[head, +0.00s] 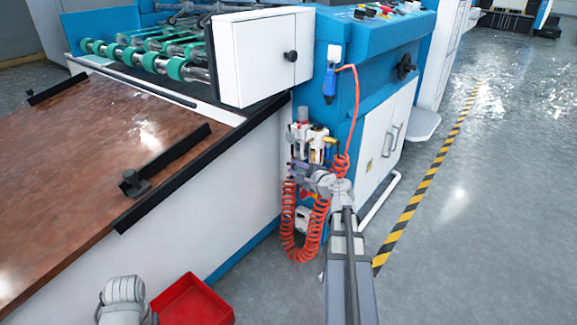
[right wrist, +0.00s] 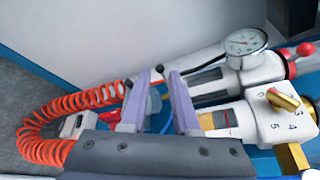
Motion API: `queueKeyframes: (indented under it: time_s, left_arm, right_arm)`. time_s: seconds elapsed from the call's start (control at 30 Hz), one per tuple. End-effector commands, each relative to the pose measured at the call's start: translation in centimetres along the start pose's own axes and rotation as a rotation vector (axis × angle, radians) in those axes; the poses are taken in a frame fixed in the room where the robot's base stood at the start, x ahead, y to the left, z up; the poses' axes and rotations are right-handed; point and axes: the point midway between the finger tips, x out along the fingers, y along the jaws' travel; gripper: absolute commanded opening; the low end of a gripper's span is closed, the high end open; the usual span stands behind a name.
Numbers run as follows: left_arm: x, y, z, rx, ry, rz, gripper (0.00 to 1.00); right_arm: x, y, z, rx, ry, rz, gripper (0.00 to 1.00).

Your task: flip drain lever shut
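The air unit (head: 318,145) stands at the machine's corner; in the right wrist view its white bodies (right wrist: 265,125) lie sideways. My right gripper (right wrist: 159,78) is open at the bowl end of the unit, its two purple fingers apart. A small black knob (right wrist: 159,69) shows between the fingertips; I cannot tell whether they touch it. A small red part (right wrist: 120,114) is partly hidden by the left finger. I cannot tell which of these is the drain lever, or its position. In the head view my right gripper (head: 301,168) is small against the unit.
A coiled orange hose (right wrist: 75,105) hangs close beside my right gripper. A gauge (right wrist: 245,42), red knob (right wrist: 305,49) and brass handle (right wrist: 282,100) sit farther along the unit. A red bin (head: 193,302) is low by the brown table (head: 95,150). The floor at right is clear.

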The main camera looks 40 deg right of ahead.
Motion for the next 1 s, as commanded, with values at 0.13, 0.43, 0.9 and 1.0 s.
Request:
queueKeyframes:
  time_s: [0.13, 0.43, 0.9, 1.0]
  left_arm:
    - [0.7, 0.1, 0.0, 0.0, 0.0, 0.0, 0.5]
    - [1.0, 0.1, -0.1, 0.0, 0.0, 0.0, 0.5]
    - [1.0, 0.1, -0.1, 0.0, 0.0, 0.0, 0.5]
    - [1.0, 0.1, -0.1, 0.0, 0.0, 0.0, 0.5]
  right_arm:
    - [2.8, 0.1, -0.1, -0.002, -0.002, 0.001, 0.29]
    - [4.8, 0.0, 0.0, -0.001, 0.0, 0.0, 0.29]
    - [4.7, 0.0, 0.0, -0.002, 0.0, 0.001, 0.0]
    - [4.7, 0.1, 0.0, -0.002, 0.0, 0.001, 0.0]
